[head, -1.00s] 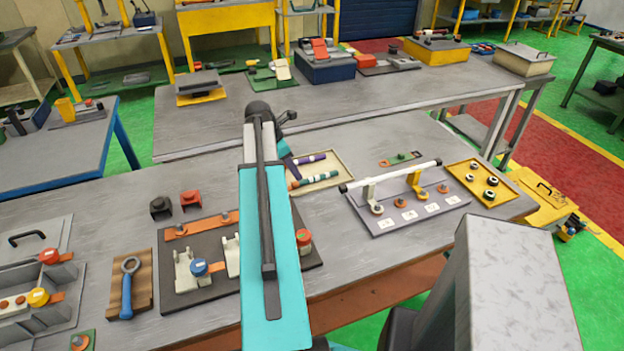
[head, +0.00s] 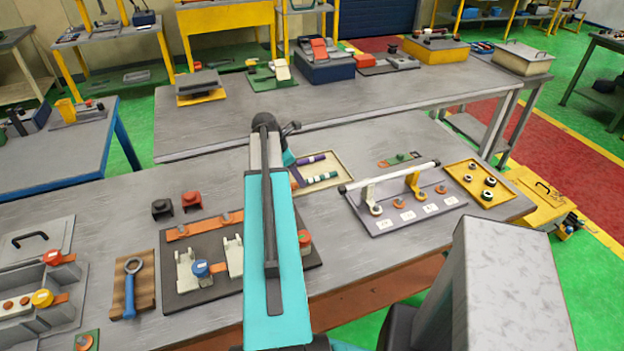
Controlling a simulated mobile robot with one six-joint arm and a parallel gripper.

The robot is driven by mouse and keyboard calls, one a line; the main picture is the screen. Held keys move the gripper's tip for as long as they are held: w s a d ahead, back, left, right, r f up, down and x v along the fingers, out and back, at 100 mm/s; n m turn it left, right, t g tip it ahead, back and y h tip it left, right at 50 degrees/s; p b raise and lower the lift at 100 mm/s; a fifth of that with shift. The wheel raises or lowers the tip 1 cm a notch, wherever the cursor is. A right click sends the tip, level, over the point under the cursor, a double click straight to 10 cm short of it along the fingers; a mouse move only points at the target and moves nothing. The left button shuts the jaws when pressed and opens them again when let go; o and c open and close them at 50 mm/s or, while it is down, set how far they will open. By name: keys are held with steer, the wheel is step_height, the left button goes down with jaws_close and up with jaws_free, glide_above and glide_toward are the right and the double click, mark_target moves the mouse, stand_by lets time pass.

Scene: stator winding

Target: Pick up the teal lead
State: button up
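The teal lead (head: 322,177), a thin dark green-teal rod with white bands, lies in a shallow cream tray (head: 345,172) behind the middle of the bench. Its left end is hidden behind my arm. A purple lead (head: 311,160) with white bands lies behind it in the same tray. My gripper (head: 297,178) is at the tray's left side, close to the teal lead's left end. It is mostly hidden by my arm, and the finger opening does not show. I cannot tell whether it touches the lead.
A grey board with a white bar on posts (head: 390,177) stands right of the tray. A yellow tray of rings (head: 452,171) is further right. A dark fixture board (head: 172,280) lies left of and under my arm. Red (head: 191,201) and black (head: 162,207) blocks sit behind it.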

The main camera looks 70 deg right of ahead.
mark_target(309, 181)
steer(key=shift+p+x, duration=0.3)
steer(key=shift+x, duration=0.95)
jaws_close()
